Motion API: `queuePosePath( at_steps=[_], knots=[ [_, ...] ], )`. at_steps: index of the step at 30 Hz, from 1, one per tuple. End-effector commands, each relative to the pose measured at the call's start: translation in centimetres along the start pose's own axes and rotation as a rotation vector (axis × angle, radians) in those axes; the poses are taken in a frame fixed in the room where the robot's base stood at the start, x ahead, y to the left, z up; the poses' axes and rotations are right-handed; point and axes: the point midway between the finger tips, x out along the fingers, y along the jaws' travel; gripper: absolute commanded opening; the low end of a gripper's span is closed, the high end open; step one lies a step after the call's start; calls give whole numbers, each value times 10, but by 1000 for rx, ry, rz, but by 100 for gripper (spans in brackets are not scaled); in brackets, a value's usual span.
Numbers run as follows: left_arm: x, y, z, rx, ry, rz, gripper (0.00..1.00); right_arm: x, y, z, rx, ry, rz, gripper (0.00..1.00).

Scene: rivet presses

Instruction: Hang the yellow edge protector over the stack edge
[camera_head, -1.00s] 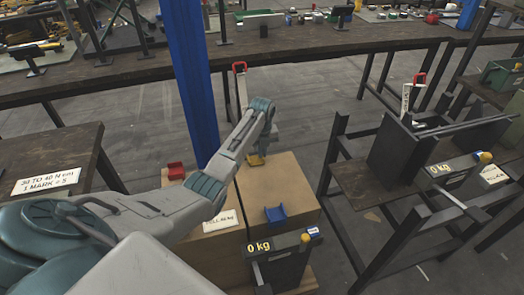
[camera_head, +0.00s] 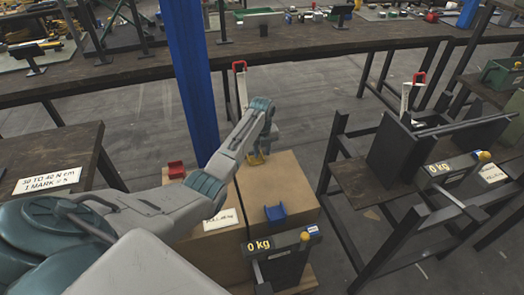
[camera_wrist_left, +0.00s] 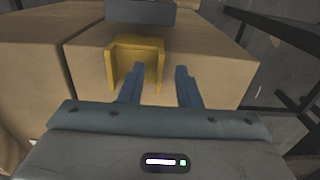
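The yellow edge protector (camera_head: 256,159) is at the far end of the right cardboard stack (camera_head: 285,182). In the left wrist view the yellow protector (camera_wrist_left: 137,58) is an angled piece with side flanges, by an upper edge of the cardboard box (camera_wrist_left: 215,65). I cannot tell whether it sits fully on that edge. My left gripper (camera_head: 262,148) points down at it. In the left wrist view the left gripper (camera_wrist_left: 158,71) has its two blue-grey fingers apart; the left finger overlaps the protector's lower part and the right finger is clear of it. My right gripper is in no view.
A blue protector (camera_head: 275,213) lies on the right stack and a red one (camera_head: 176,170) on the left stack. A scale display reading 0 kg (camera_head: 280,243) stands in front. A blue post (camera_head: 188,80) rises behind my arm. A dark metal rack (camera_head: 400,150) stands to the right.

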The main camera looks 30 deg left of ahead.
Motion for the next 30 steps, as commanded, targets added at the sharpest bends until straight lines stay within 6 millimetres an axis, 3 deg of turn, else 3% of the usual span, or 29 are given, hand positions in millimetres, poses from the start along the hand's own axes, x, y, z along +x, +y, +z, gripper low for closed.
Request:
queuePosePath(
  at_steps=[7,12,18,24,30],
  knots=[
    [-4,0,1,0,-2,-1,30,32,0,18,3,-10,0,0],
    [-48,-1,1,0,-4,-3,30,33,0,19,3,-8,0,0],
    [-87,0,1,1,-3,-3,30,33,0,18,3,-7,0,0],
    [-105,0,0,0,0,0,30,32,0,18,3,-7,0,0],
    [-108,0,0,0,0,0,30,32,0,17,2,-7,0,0]
  ],
)
